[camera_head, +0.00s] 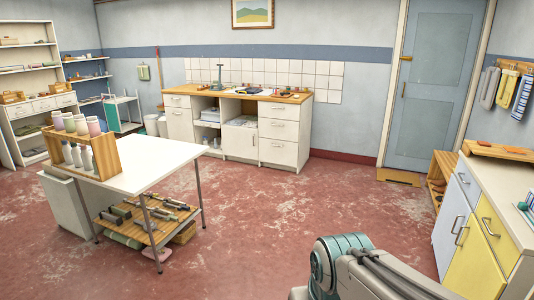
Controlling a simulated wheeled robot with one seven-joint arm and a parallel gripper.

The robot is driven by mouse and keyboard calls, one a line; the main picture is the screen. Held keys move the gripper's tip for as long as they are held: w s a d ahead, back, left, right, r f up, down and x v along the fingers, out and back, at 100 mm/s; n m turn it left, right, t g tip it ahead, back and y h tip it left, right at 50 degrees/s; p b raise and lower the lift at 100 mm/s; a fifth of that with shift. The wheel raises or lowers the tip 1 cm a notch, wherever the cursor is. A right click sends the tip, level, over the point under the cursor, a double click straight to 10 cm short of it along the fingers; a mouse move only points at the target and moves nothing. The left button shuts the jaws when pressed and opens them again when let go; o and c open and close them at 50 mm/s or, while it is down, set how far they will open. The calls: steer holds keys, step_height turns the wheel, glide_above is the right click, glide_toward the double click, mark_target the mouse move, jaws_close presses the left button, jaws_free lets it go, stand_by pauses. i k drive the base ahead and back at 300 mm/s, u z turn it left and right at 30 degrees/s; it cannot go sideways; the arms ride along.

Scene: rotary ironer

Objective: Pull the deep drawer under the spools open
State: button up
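A white counter unit with a wooden top (175,90) stands against the back wall. Its right end has a stack of drawers, with a tall, deep-fronted drawer (278,152) at the bottom, which looks shut. Small coloured items (283,93) on the top above this stack may be spools, but they are too small to tell. Part of my arm shows at the bottom, well short of the counter; my gripper is not in view.
The white table (150,165) has a low wooden shelf (150,236) with tools. At right stands a cabinet with blue-grey and yellow fronts (475,260). The red floor (290,215) between is clear.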

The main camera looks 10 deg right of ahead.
mark_target(270, 151)
steer(key=z, duration=0.2)
steer(key=i, duration=2.6)
steer(key=z, duration=0.15)
steer(key=i, duration=3.35)
steer(key=u, duration=0.35)
steer(key=i, duration=1.35)
steer(key=u, duration=0.1)
